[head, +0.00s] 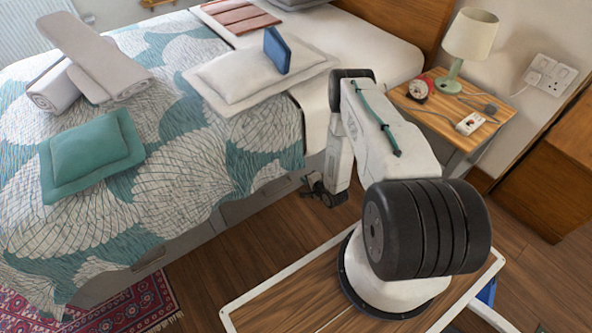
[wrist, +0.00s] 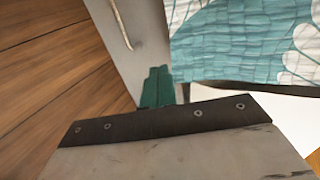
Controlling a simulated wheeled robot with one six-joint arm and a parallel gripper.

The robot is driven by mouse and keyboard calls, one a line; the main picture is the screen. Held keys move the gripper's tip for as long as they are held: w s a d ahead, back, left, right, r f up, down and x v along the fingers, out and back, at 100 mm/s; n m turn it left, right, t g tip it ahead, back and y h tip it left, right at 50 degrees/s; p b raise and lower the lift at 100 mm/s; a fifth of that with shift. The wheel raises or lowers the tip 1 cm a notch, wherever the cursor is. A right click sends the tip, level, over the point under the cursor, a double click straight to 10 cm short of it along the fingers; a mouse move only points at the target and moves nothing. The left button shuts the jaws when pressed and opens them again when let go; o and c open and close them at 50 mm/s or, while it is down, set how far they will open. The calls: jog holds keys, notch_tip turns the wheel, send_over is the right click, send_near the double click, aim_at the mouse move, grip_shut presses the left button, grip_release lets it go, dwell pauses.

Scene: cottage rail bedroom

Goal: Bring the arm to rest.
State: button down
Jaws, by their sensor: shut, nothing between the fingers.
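My gripper (head: 322,194) hangs low beside the bed in the head view, at the end of my folded white arm. Its teal fingertips (wrist: 157,82) show in the wrist view, closed together with nothing between them. They appear in front of the bed's grey drawer side (wrist: 145,45); whether they touch it I cannot tell. My arm rises from its base, bends at the top near the bed's edge, and comes down to the gripper.
The bed (head: 175,190) fills the left, with pillows, rolled towels (head: 90,70) and a blue object (head: 277,50) on it. A bedside table (head: 450,130) with a lamp (head: 470,38) and red clock (head: 418,89) stands close right of my arm. Wooden floor (head: 235,265) lies clear in front.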

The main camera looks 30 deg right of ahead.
jog(key=shift+s, duration=0.1)
jog(key=s+f+n+g, duration=0.45)
jog(key=s+g, duration=0.25)
jog(key=s, duration=0.2)
jog(key=s+a+r+n+g, duration=0.2)
jog(key=r+n+g, duration=0.2)
jog(key=r, duration=1.8)
jog(key=s+a+r+n+g, duration=0.15)
jog(key=r+n+g, duration=0.25)
jog(key=r, duration=1.7)
jog(key=s+a+r+n+t, duration=0.1)
jog(key=s+a+r, duration=0.4)
jog(key=r, duration=0.5)
jog(key=s+a+r+n+t, duration=0.2)
jog(key=s+a+r, duration=0.3)
jog(key=s+r, duration=0.3)
jog(key=s+a+r+n+t, duration=0.1)
jog(key=s+a+r, duration=0.4)
jog(key=r, duration=0.8)
jog(key=shift+s+r+n, duration=0.25)
jog(key=shift+s+n, duration=0.3)
jog(key=shift+s, duration=0.4)
